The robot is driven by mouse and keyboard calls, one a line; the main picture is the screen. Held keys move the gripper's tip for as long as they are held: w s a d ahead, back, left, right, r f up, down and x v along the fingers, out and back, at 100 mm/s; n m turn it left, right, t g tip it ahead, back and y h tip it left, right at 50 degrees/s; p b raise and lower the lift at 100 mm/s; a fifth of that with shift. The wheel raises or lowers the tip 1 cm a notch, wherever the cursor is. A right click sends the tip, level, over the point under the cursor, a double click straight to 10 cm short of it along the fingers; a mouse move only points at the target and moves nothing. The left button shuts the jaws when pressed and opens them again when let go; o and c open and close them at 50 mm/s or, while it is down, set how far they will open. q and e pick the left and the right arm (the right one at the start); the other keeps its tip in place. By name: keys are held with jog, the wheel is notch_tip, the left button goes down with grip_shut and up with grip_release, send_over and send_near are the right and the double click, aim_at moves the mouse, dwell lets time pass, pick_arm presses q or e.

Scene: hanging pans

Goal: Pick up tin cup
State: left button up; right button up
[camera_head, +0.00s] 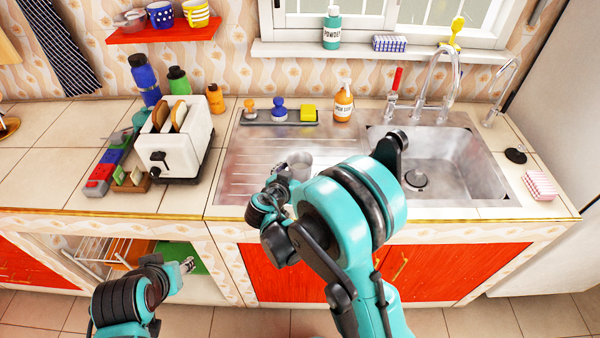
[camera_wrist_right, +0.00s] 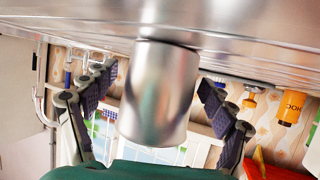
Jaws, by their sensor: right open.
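The tin cup (camera_head: 299,160) is a plain grey metal cup standing on the ribbed steel drainboard, partly hidden behind my right gripper (camera_head: 278,183). In the right wrist view, which is upside down, the cup (camera_wrist_right: 158,98) is in the middle, between the two spread fingers of the right gripper (camera_wrist_right: 156,82). Gaps show on both sides of the cup, so the fingers do not touch it. My left gripper (camera_head: 188,265) is low at the left, in front of the open shelf below the counter, and too small to read.
A white toaster (camera_head: 176,150) stands left of the drainboard. The sink basin (camera_head: 450,160) with its faucet (camera_head: 438,85) is to the right. An orange soap bottle (camera_head: 343,103) and a tray (camera_head: 255,119) with brushes and a sponge stand along the back.

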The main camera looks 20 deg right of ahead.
jog(key=c, duration=1.4)
